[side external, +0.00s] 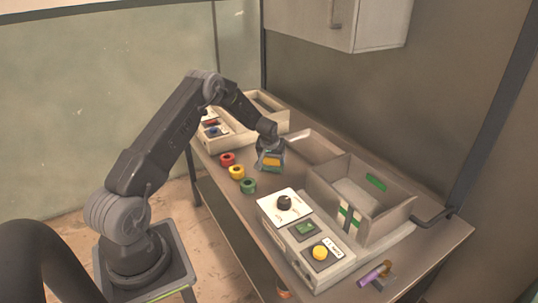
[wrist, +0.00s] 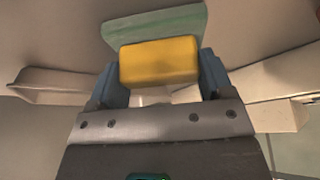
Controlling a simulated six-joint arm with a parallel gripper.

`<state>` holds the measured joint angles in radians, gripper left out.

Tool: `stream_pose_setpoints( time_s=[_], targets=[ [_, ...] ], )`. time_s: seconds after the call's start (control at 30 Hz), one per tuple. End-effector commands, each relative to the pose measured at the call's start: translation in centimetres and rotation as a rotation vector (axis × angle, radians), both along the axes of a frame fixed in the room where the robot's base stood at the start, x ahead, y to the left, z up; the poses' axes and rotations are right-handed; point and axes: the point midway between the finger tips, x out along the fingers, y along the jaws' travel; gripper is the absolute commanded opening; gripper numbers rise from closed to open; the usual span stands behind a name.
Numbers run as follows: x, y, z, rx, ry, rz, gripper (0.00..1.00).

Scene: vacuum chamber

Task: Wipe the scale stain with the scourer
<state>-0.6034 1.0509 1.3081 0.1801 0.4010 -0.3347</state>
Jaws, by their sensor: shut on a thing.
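My gripper (side external: 270,150) is low over the middle of the bench, shut on the scourer. The scourer shows as a yellow block (wrist: 160,62) between the two blue-grey fingers in the wrist view, and its yellow side (side external: 272,161) shows in the side view. A dull green flat area (wrist: 155,26) lies just beyond the yellow block; I cannot tell whether it is the scourer's pad or something under it. I cannot tell whether the scourer touches the bench. I cannot make out the scale stain in either view.
A control box (side external: 306,240) with a knob and buttons stands nearer the camera. A divided grey bin (side external: 385,212) is at right. A purple-handled tool (side external: 374,273) lies at the near end.

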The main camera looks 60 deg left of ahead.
Motion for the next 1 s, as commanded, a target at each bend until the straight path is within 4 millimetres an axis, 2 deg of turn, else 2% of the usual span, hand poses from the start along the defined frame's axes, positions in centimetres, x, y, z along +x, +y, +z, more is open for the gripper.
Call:
stream_pose_setpoints(
  time_s=[0.73, 1.0],
  targets=[
    [-0.1, -7.0, -0.1, -0.001, 0.003, -0.003, 0.52],
    [-0.1, -4.2, -0.1, -0.002, 0.003, 0.001, 0.52]
  ],
)
